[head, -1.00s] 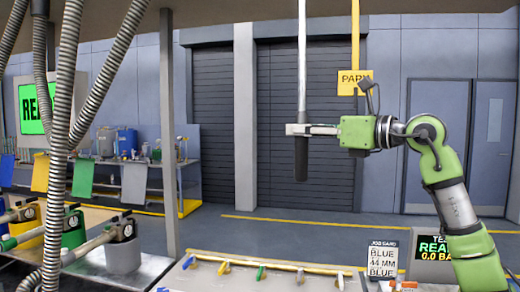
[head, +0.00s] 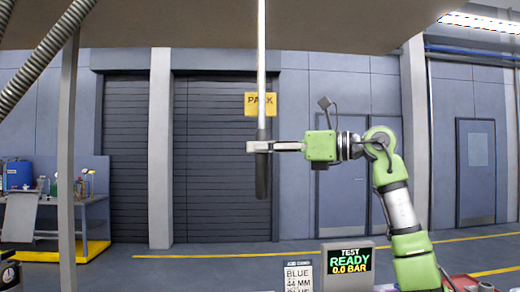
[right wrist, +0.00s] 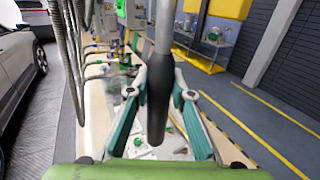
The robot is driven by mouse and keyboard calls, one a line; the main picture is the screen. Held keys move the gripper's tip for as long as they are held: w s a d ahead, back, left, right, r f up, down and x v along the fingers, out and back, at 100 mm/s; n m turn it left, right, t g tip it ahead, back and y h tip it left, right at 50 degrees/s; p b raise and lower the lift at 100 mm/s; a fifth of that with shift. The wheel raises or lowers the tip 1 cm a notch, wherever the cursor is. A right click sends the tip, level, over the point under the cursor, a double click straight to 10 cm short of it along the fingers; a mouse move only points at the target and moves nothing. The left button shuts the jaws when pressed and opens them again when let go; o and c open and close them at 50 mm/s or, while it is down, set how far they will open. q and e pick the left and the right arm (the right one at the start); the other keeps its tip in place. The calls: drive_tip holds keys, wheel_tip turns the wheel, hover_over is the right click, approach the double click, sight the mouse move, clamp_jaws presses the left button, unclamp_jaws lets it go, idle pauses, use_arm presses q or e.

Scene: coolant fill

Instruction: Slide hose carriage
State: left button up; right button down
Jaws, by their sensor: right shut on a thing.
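A dark handle (head: 262,176) hangs upright at the lower end of a pale metal rod (head: 261,70), which comes down from overhead. My right gripper (head: 262,147) is shut on the handle near its top, reaching in from the right. In the right wrist view the dark handle (right wrist: 159,95) stands between the two green-sided fingers (right wrist: 159,80). A yellow sign (head: 265,104), likely reading PARK, shows behind the rod and is partly covered by it. The carriage at the top of the rod is out of view. My left gripper is not in view.
A ribbed hose (head: 45,55) hangs at the upper left, beside a grey post (head: 67,170). A test screen (head: 347,268) reads READY, 0.0 BAR, beside a job card (head: 298,275). A car (right wrist: 22,75) stands left in the wrist view. Open floor lies behind the handle.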

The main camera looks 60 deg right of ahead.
drive_tip(key=c, duration=2)
unclamp_jaws()
drive_tip(key=shift+s+d+r, duration=0.1)
drive_tip(key=shift+r, duration=0.15)
drive_tip(key=shift+o, duration=1.1)
drive_tip(key=shift+f, duration=0.15)
drive_tip(key=v, duration=1.2)
